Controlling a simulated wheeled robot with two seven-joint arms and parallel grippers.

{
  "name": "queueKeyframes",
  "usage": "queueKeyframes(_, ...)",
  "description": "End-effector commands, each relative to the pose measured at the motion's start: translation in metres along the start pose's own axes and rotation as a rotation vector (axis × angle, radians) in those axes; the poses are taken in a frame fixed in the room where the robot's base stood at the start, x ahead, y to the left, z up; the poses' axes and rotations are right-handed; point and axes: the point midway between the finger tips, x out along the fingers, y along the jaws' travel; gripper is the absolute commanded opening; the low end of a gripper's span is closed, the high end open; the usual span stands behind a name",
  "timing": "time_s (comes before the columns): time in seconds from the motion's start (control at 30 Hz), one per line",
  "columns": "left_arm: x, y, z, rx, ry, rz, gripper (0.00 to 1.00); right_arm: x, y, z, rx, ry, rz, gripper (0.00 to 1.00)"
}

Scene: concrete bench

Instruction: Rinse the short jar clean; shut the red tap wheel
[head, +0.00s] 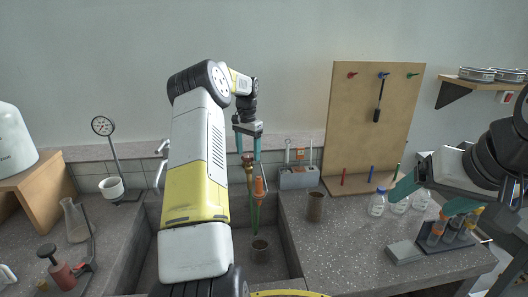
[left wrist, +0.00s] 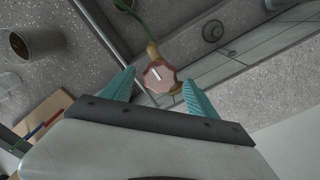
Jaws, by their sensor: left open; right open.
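The red tap wheel (left wrist: 160,76) shows in the left wrist view on a brass tap (head: 248,165). My left gripper (head: 247,155) is open, with the wheel between and just beyond its teal fingertips (left wrist: 158,82); I see no contact. My right gripper (head: 418,210) is open and empty near the bottles on the right.
A brown cup (head: 316,208) stands on the counter right of the sink (head: 287,240). Glass bottles (head: 377,203), a tube rack (head: 445,240) and a grey block (head: 404,252) are further right. A pegboard (head: 350,110) stands behind. A flask (head: 76,222) stands at left.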

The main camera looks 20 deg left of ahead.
Motion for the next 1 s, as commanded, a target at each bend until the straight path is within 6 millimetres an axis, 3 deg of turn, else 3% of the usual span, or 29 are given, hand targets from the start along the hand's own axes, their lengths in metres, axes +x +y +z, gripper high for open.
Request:
queueKeyframes(0.37,0.0086,0.0,-0.0003,0.0,0.002,-0.001,0.68,0.0,0.0,0.0,0.0,0.0,0.0,0.84)
queueKeyframes(0.7,0.0084,0.0,-0.0003,0.0,0.002,-0.001,0.08,0.0,0.0,0.0,0.0,0.0,0.0,0.84)
queueKeyframes(1.0,0.0079,0.0003,-0.0006,-0.045,0.001,-0.002,0.08,0.0,0.0,0.0,0.0,0.0,0.0,0.84)
